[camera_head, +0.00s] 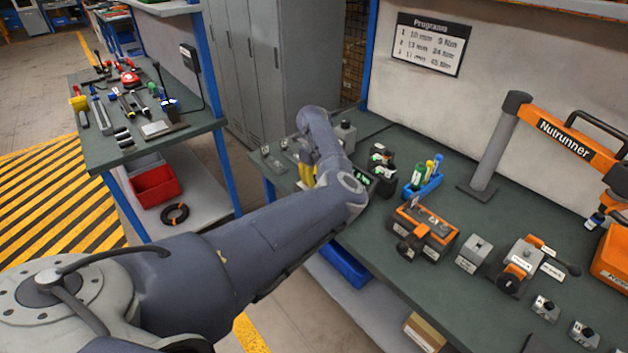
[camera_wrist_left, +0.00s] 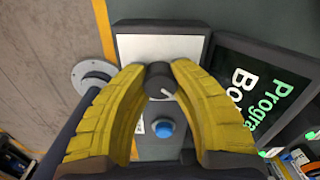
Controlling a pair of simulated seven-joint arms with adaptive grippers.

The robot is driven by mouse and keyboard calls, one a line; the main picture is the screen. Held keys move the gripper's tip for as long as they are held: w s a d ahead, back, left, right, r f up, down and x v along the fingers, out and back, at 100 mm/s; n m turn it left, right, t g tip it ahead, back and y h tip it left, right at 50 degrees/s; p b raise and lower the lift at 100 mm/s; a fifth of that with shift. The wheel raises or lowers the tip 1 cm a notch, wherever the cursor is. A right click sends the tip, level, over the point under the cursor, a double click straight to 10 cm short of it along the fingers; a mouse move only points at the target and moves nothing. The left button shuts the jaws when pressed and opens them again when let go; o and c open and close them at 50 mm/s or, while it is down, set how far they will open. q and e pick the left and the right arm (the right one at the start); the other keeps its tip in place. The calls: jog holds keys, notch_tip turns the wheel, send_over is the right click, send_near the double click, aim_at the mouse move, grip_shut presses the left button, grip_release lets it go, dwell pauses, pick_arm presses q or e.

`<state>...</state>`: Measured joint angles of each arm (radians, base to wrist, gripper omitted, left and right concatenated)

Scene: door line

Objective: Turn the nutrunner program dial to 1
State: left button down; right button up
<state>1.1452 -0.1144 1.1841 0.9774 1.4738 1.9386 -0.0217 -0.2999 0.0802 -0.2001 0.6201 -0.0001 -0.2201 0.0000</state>
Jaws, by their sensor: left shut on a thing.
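The program dial (camera_wrist_left: 159,80) is a small dark round knob with a pale pointer mark, on a grey control box with a white plate (camera_wrist_left: 158,47). In the left wrist view its mark points to the lower right. The yellow fingers of my left gripper (camera_wrist_left: 158,72) are shut on the dial, one on each side. A blue button (camera_wrist_left: 164,128) sits below the dial. A dark screen (camera_wrist_left: 262,92) beside the box shows partly cut-off green and white text beginning "Program". In the head view my left gripper (camera_head: 306,172) is at the bench's far left end, and my arm hides part of the box.
The bench (camera_head: 395,290) carries a blue holder (camera_head: 423,186), an orange-and-black fixture (camera_head: 423,231) and grey blocks. An orange nutrunner arm (camera_head: 565,138) stands on a post at right. A program chart (camera_head: 431,43) hangs on the wall. A tool table (camera_head: 145,137) stands at left.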

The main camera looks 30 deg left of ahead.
aim_at(314, 178)
dwell(0.3)
pick_arm(q)
jog(key=c, duration=1)
grip_release()
jog(key=shift+o, duration=0.2)
jog(key=shift+r, duration=0.15)
notch_tip(314, 178, up, 12)
